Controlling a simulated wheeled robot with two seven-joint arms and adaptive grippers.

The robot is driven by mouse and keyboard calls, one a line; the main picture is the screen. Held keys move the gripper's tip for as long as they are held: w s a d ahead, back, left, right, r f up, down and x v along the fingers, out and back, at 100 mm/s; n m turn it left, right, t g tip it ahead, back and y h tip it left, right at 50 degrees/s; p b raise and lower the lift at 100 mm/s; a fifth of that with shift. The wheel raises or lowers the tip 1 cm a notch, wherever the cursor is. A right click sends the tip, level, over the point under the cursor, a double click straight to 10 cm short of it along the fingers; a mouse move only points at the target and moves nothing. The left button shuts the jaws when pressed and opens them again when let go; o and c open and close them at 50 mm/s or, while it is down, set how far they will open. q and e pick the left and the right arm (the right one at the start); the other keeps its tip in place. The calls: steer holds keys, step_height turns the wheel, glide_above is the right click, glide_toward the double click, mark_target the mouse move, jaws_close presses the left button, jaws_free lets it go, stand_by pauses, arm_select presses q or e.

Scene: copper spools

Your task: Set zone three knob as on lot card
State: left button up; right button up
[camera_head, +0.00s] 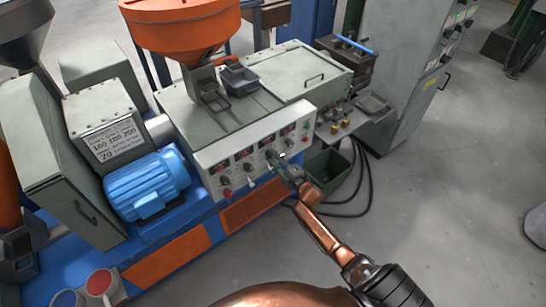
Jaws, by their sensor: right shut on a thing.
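The control panel (240,157) is a pale sloped face on the extruder's front with a row of red displays and dark knobs beneath. My right gripper (273,158) is shut on the knob under the third display from the left, the zone three knob; its fingers mostly hide this knob and its pointer. The display digits are too small to read. My left gripper is not in view.
An orange hopper (182,24) stands above the machine. A blue motor (147,184) sits left of the panel. A dark green bin (328,168) and black cables lie right of my gripper. Red and blue round containers (101,283) stand lower left.

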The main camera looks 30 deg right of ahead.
steer(key=shift+f+m+y+p, duration=0.15)
steer(key=shift+m+p, duration=0.7)
steer(key=shift+m, duration=3.4)
steer(key=shift+m+y+p, duration=0.15)
steer(key=shift+m+p, duration=0.65)
steer(key=shift+m, duration=3.45)
steer(key=o, duration=1.2)
steer(key=shift+c, duration=0.2)
steer(key=s+d, duration=0.1)
steer(key=s, duration=1.1)
steer(key=shift+d, duration=0.2)
